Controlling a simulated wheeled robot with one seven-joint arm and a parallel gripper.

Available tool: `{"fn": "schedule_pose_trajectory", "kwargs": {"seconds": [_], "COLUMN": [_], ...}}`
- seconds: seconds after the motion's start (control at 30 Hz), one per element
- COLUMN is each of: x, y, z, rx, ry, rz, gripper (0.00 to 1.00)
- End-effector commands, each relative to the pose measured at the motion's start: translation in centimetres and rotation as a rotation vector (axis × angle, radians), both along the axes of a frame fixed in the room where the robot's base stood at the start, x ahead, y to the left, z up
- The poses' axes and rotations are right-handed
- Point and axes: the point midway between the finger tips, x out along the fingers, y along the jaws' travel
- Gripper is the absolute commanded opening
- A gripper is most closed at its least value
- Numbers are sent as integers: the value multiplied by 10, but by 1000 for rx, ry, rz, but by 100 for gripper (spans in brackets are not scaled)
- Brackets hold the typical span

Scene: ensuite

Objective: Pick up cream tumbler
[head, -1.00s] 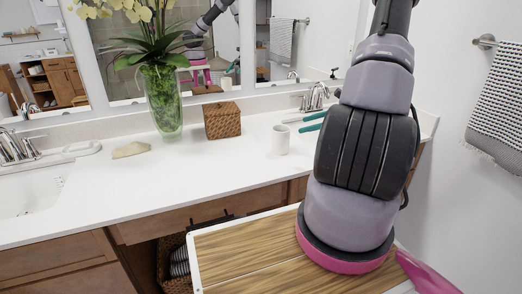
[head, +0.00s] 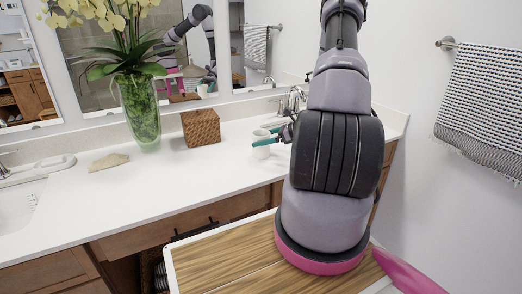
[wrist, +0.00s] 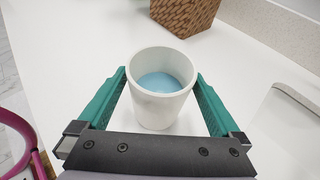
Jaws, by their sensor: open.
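The cream tumbler (head: 261,150) stands upright on the white counter, partly hidden by my gripper in the head view. In the wrist view the tumbler (wrist: 160,100) is seen from above at an angle, off-white outside and light blue inside. My gripper (wrist: 158,88) is open, with one green finger on each side of the tumbler. A small gap shows between each finger and the cup wall, so it is not gripped. In the head view the green fingers of my gripper (head: 268,138) show at the cup, and my arm hides the rest.
A wicker box (head: 201,129) stands behind and left of the tumbler. A glass vase of orchids (head: 140,110) and a beige soap-like block (head: 108,162) are further left. A faucet (head: 294,100) and basin lie behind my arm. The front counter (head: 190,178) is clear.

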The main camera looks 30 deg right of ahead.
Motion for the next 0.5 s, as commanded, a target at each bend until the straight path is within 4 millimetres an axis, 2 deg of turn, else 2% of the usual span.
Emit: {"fn": "schedule_pose_trajectory", "kwargs": {"seconds": [0.3,0.37,0.5], "x": [5,5,5], "y": [5,5,5], "z": [-3,-3,-3], "rx": [-1,-1,-1], "ry": [-1,-1,-1], "rz": [0,0,0], "gripper": [100,81,27]}}
